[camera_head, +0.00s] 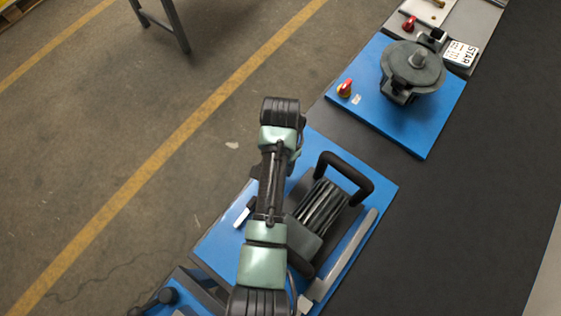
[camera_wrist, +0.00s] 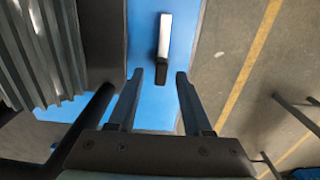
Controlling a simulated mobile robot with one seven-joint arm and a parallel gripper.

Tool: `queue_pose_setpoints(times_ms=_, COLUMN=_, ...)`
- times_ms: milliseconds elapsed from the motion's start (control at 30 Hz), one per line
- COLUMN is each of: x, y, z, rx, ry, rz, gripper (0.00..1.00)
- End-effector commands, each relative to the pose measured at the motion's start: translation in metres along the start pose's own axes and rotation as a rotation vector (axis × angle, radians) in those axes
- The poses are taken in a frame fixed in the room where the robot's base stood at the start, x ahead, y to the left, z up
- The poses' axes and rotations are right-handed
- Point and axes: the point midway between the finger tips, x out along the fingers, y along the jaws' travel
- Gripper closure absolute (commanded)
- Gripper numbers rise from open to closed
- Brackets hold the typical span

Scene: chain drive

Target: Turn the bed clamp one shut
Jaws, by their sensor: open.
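The clamp handle, a short black and white lever, shows in the wrist view (camera_wrist: 165,38) on a blue plate (camera_wrist: 140,22). It also shows in the head view (camera_head: 243,214), near the left edge of the blue plate, beside my arm. My gripper (camera_wrist: 171,75) is open, with its two dark fingers apart. In the head view my arm hides the gripper.
A grey ribbed block (camera_head: 322,207) with black loop handles (camera_head: 352,172) stands on the same plate, close beside my arm. Another blue plate (camera_head: 431,130) farther back carries a round grey device (camera_head: 410,68) and a red knob (camera_head: 345,89). Open floor lies left.

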Motion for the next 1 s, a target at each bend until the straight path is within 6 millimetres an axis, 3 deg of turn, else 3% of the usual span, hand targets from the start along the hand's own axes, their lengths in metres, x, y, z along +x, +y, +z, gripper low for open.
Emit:
queue_pose_setpoints(times_ms=167, x=0.0128, y=-0.0005, z=0.0003, rx=-0.002, ry=0.000, rz=0.000, gripper=0.50)
queue_pose_setpoints(times_ms=467, x=0.0146, y=-0.0005, z=-0.0002, rx=-0.001, ry=0.001, rz=-0.001, gripper=0.50)
queue_pose_setpoints(times_ms=733, x=0.0143, y=-0.0005, z=-0.0002, rx=-0.001, ry=0.001, rz=-0.001, gripper=0.99)
queue_pose_setpoints(times_ms=1000, x=0.0141, y=-0.0004, z=-0.0003, rx=-0.002, ry=0.001, rz=-0.001, gripper=1.00)
